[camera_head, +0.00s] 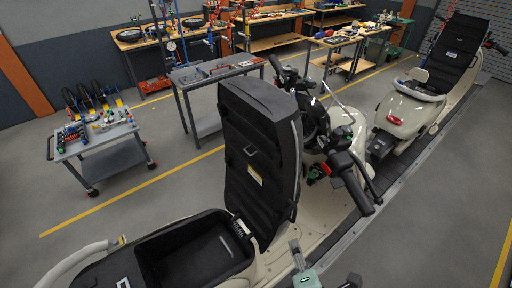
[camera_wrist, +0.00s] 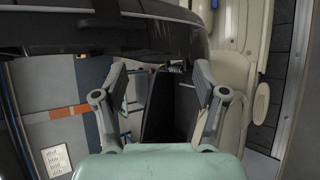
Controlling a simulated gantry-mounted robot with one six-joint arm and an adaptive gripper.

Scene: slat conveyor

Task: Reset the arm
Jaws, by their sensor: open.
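My gripper (camera_wrist: 160,78) is open in the wrist view, its two grey fingers apart and nothing held between them. In the head view, part of my gripper (camera_head: 300,262) shows at the bottom edge, beside the near scooter's body; the rest is cut off. The near cream scooter (camera_head: 330,150) has its black seat (camera_head: 262,150) tipped up. Its dark storage bin (camera_head: 185,255) is open and looks empty. In the wrist view, a dark scooter part lies beyond my fingers; I cannot tell whether they touch anything.
A second cream scooter (camera_head: 415,105), seat also raised, stands farther along the slat conveyor (camera_head: 405,185). A grey tool cart (camera_head: 100,150) and a grey table (camera_head: 215,75) stand to the left. Workbenches line the back wall. The floor right of the conveyor is clear.

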